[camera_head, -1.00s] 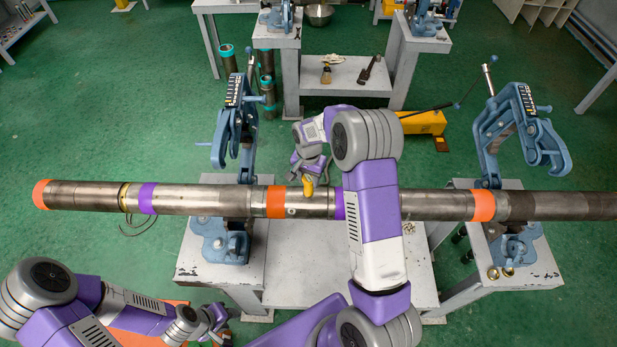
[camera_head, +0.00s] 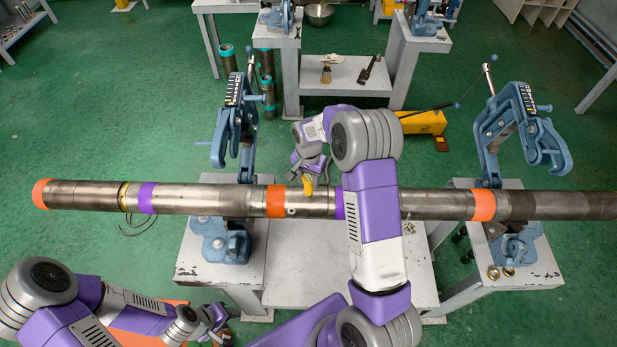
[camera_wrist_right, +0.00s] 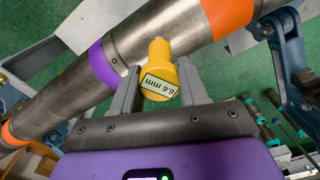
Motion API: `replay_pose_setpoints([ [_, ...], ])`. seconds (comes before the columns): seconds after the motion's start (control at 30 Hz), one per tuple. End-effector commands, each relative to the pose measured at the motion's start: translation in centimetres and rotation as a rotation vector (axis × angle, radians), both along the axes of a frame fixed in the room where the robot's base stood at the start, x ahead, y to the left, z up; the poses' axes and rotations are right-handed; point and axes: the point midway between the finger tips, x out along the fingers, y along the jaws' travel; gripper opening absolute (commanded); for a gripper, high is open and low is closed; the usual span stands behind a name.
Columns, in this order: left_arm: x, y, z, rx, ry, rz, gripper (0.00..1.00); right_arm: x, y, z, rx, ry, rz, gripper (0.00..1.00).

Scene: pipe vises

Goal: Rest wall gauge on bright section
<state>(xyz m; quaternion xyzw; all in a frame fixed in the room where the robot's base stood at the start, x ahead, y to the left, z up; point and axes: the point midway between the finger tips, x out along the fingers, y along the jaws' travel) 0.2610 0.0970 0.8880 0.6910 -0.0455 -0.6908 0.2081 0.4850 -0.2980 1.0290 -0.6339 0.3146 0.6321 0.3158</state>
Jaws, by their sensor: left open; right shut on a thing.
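The wall gauge (camera_wrist_right: 160,75) is yellow with a label reading 6.6 mm. In the right wrist view my right gripper (camera_wrist_right: 158,92) is shut on it, and its tip is at the pipe's surface; I cannot tell if it touches. In the head view the gauge (camera_head: 308,187) shows small and yellow over the pipe, below my right gripper (camera_head: 310,176). The long steel pipe (camera_head: 190,198) lies across both vises, with orange and purple bands. The bright section (camera_head: 311,202) shows between an orange band and a purple band. My left gripper (camera_head: 218,325) is open and empty at the lower left.
Two blue pipe vises (camera_head: 232,135) (camera_head: 520,130) stand with raised arms on grey tables. My right arm covers part of the pipe. A bench behind holds a brush (camera_head: 326,74) and a wrench (camera_head: 369,69). A yellow tool (camera_head: 424,122) lies on the green floor.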

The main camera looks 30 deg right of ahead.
Motion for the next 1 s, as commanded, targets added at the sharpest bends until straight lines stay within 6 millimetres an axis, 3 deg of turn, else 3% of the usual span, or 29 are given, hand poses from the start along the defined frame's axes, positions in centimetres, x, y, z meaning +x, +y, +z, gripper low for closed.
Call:
replay_pose_setpoints([
  [1.0, 0.0, 0.0, 4.6, 0.0, 0.0, 0.0, 0.43, 0.0, 0.0, 7.1, 0.0, 0.0, 0.0, 0.09],
])
